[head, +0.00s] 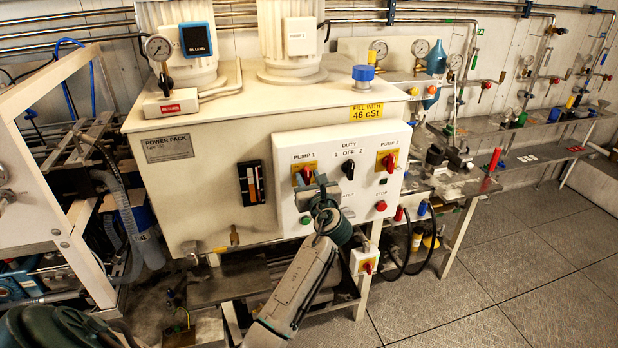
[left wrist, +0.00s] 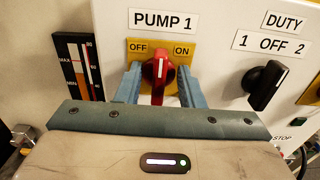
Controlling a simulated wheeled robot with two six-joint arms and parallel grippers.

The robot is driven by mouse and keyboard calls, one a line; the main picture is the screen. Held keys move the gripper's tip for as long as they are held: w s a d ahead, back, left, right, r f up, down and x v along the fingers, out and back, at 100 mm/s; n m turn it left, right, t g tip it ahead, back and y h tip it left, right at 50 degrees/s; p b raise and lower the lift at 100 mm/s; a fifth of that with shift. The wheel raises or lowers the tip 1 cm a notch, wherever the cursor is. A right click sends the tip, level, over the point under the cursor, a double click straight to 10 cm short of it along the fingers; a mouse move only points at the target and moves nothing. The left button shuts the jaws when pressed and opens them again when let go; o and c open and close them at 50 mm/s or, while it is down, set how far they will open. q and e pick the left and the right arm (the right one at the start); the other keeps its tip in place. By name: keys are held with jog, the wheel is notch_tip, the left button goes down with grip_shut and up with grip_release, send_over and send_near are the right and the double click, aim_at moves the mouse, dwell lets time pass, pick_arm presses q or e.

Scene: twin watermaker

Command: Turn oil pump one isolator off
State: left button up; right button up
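The pump 1 isolator is a red rotary handle (left wrist: 158,72) on a yellow plate (left wrist: 180,48) marked OFF at left and ON at right. Its handle stands about upright, with a white line on it. In the head view the isolator (head: 305,174) is on the white control panel under the PUMP 1 label. My left gripper (left wrist: 158,82) has one blue finger on each side of the handle, apart and not clearly touching it. The left gripper (head: 311,185) also shows in the head view, close to the panel. My right gripper is not in view.
The black DUTY selector (left wrist: 266,84) is just right of my left gripper. A similar PUMP 2 isolator (head: 387,161) is farther right on the panel (head: 340,180). A level gauge (head: 251,183) is to the left. Open floor (head: 500,270) lies at the right.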

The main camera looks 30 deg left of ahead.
pick_arm(q)
grip_shut()
